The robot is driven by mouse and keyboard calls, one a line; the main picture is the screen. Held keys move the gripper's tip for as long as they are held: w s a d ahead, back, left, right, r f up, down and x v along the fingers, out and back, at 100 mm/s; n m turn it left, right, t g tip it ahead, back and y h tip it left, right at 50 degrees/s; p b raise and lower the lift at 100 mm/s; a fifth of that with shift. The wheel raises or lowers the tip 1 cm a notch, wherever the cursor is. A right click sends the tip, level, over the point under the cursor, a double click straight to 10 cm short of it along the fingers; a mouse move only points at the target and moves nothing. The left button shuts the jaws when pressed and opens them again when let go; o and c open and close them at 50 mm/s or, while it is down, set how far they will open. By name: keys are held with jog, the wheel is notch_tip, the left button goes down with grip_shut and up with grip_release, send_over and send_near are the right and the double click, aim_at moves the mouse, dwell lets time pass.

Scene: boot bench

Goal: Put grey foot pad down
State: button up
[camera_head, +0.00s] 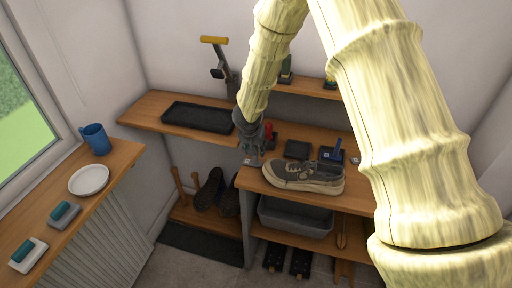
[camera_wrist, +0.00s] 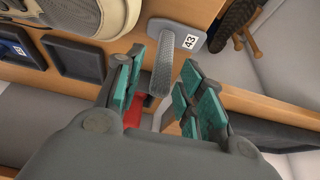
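A grey pad (camera_wrist: 190,37) with a white "43" label and a long ridged grey stem (camera_wrist: 163,68) fits the grey foot pad. It rests at the left end of the middle shelf, and its plate also shows in the head view (camera_head: 252,161). My gripper (camera_wrist: 165,58) has its teal-padded fingers apart, one on each side of the stem, with a gap visible on both sides. In the head view my gripper (camera_head: 250,148) is just above the pad, low at the shelf end. It hides part of the pad there.
A grey shoe (camera_head: 303,176) stands close to the right. A red-handled item (camera_head: 268,131), a dark square tray (camera_head: 297,149) and a blue-handled item (camera_head: 332,153) are behind it. A black tray (camera_head: 198,117) lies left. The sill holds a plate (camera_head: 88,180) and a blue mug (camera_head: 95,139).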

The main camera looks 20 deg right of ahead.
jog(key=v, duration=1.2)
jog(key=shift+b, duration=0.4)
jog(key=shift+r, duration=0.1)
